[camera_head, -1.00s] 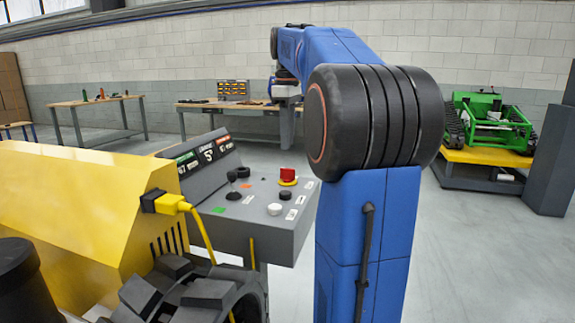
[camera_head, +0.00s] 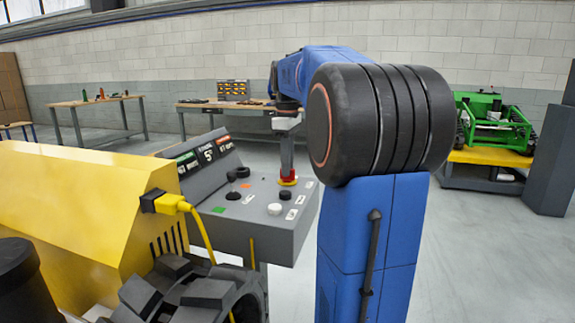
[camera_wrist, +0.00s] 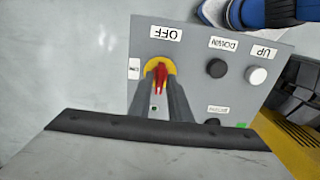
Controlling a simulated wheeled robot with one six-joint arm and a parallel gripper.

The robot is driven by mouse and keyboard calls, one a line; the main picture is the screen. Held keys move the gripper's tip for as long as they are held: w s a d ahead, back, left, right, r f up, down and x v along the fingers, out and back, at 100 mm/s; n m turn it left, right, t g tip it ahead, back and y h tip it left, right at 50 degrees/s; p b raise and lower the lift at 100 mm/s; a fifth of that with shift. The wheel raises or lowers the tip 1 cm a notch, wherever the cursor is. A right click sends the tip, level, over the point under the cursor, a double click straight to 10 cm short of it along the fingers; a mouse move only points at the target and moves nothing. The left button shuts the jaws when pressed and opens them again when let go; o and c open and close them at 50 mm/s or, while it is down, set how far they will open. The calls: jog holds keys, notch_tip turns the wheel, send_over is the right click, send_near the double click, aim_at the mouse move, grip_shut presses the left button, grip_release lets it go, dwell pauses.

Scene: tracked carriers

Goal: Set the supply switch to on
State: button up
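The supply switch is a red handle (camera_wrist: 161,73) on a yellow disc (camera_wrist: 150,66) on the grey control panel. In the wrist view the OFF label (camera_wrist: 166,34) is above it and a smaller label (camera_wrist: 134,69) is to its left, too small to read. The handle lies roughly upright in that view, toward OFF. My gripper (camera_wrist: 162,79) has one finger on each side of the handle, close to it; whether they touch it I cannot tell. In the head view the switch (camera_head: 288,178) shows just below my gripper (camera_head: 287,165).
Black and white buttons (camera_wrist: 216,68) (camera_wrist: 257,75), labelled DOWN and UP, are right of the switch. A black joystick (camera_head: 232,186) stands on the panel. A yellow machine (camera_head: 80,205) with a plugged yellow cable (camera_head: 199,225) is at left. Open floor lies to the right.

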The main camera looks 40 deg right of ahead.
grip_shut()
jog(key=shift+m, duration=0.4)
jog(key=m, duration=1.2)
jog(key=shift+m, duration=2.5)
